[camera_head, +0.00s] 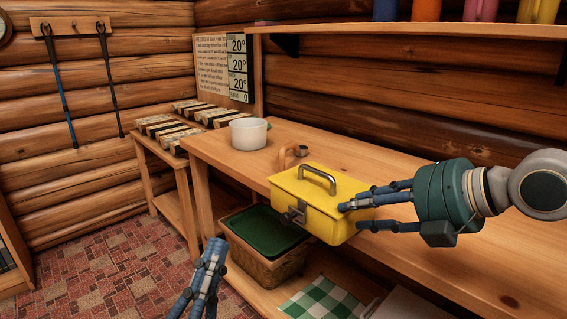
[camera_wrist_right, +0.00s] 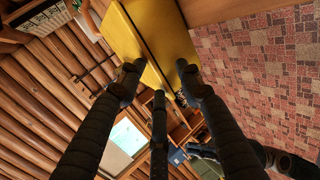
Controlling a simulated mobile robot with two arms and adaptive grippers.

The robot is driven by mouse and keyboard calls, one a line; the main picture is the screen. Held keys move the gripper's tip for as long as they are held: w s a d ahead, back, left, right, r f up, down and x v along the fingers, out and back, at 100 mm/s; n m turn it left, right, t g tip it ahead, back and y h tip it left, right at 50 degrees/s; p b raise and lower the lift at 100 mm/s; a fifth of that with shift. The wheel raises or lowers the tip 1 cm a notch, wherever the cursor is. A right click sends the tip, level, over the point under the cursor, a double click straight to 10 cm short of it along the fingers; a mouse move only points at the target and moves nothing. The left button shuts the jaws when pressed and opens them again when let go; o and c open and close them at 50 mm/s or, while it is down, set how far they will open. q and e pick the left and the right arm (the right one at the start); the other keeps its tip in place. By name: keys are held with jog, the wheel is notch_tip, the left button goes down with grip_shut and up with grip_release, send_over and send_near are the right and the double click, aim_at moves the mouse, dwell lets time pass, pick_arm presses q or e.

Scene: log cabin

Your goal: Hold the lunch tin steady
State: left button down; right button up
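The yellow lunch tin (camera_head: 312,204) sits at the front edge of the wooden workbench (camera_head: 420,262). It has a grey carry handle on its lid and a metal latch (camera_head: 294,214) on its front; the lid looks shut. My right gripper (camera_head: 352,212) is at the tin's right end, its fingers spread with the tips at or very near the tin. The tin (camera_wrist_right: 150,32) also shows beyond these fingertips in the right wrist view; I cannot tell if they press on it. My left gripper (camera_head: 213,246) is low in front of the bench, apart from the tin, its fingers pointing up.
Below are a basket with a green tray (camera_head: 264,230) and a checked cloth (camera_head: 322,300). A shelf (camera_head: 420,29) with colourful mugs hangs above. The bench to the right is clear.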

jog(key=shift+f, duration=0.3)
